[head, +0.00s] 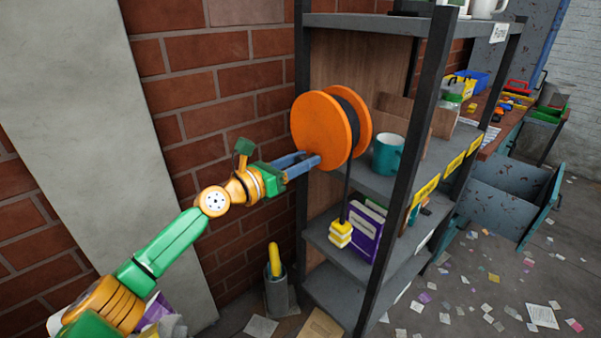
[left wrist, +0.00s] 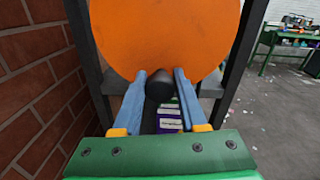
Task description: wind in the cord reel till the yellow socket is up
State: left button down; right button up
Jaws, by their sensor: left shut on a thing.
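The cord reel (head: 322,130) has orange discs and is mounted at the left end of the shelf unit. Its dark cord runs down from the drum, and the yellow socket (head: 341,233) hangs on it at the level of a lower shelf, beside a purple box. My left gripper (head: 308,162) is at the near face of the reel, below its middle. In the left wrist view the orange disc (left wrist: 165,35) fills the top, and the blue fingers are shut on a dark round handle (left wrist: 159,86) of the reel. My right gripper is not in view.
The grey shelf unit (head: 395,180) carries a teal mug (head: 388,155), a jar (head: 447,110) and a purple box (head: 364,232). A brick wall (head: 215,85) stands close on the left. A grey bin with a yellow item (head: 275,262) is on the floor. Papers litter the floor at right.

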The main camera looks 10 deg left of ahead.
pick_arm(q)
jog(key=shift+s+d+r, duration=0.1)
jog(key=shift+d+r, duration=0.1)
jog(key=shift+r, duration=0.1)
jog(key=shift+a+r, duration=0.2)
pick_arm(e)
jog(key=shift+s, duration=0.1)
pick_arm(q)
jog(key=shift+w+a+r, duration=0.1)
jog(key=shift+w, duration=0.15)
dwell(0.4)
jog(key=c, duration=0.7)
grip_release()
jog(key=shift+o, duration=1.1)
jog(key=shift+s+d, duration=0.2)
jog(key=shift+d, duration=0.25)
jog(key=shift+a, duration=0.15)
jog(key=p+v, duration=0.1)
jog(key=v, duration=0.6)
jog(key=shift+p, duration=0.4)
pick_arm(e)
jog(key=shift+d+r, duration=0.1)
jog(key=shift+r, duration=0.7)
